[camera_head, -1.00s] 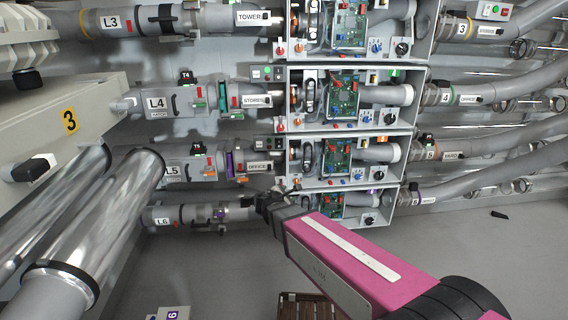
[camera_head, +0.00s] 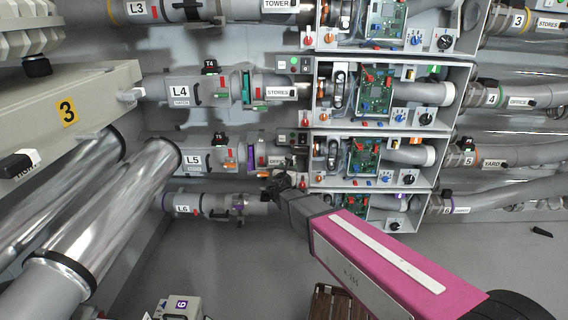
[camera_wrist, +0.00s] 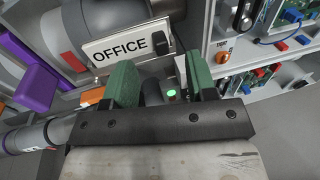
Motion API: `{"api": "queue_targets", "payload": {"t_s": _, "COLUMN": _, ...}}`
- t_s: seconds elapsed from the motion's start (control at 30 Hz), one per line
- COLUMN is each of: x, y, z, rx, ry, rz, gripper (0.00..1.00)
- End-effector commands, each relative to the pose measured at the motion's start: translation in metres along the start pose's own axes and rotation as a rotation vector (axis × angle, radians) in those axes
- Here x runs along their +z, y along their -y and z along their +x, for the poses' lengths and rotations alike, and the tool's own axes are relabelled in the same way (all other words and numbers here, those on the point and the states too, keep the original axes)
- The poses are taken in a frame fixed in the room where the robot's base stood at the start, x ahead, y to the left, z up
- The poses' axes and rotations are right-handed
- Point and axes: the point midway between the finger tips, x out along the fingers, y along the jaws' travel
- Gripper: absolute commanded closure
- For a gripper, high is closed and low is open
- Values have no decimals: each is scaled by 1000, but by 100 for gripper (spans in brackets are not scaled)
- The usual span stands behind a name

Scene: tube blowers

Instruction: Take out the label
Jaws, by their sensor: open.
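The white OFFICE label (camera_wrist: 118,54) fills the upper middle of the wrist view, in front of a grey tube, with a black tab (camera_wrist: 160,43) at its right end. My gripper (camera_wrist: 161,78) is open, with two green pads. In the head view my gripper (camera_head: 276,184) is just below that label. I cannot tell whether a pad touches it.
A purple block (camera_wrist: 28,72) and an orange part (camera_wrist: 92,94) lie left of my gripper in the wrist view. A rack of open boxes with circuit boards (camera_head: 362,157) stands close on the right. The STORES label (camera_head: 281,92) is on the line above.

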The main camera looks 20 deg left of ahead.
Motion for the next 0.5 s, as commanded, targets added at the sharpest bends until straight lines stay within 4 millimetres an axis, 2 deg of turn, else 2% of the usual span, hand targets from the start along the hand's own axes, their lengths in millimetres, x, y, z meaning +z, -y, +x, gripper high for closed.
{"api": "queue_targets", "payload": {"t_s": 0.17, "x": -2, "y": 0, "z": 11, "rx": 0, "ry": 0, "rz": 1, "gripper": 48}}
{"api": "queue_targets", "payload": {"t_s": 0.5, "x": -7, "y": -1, "z": 54, "rx": -1, "ry": 0, "rz": 1, "gripper": 48}}
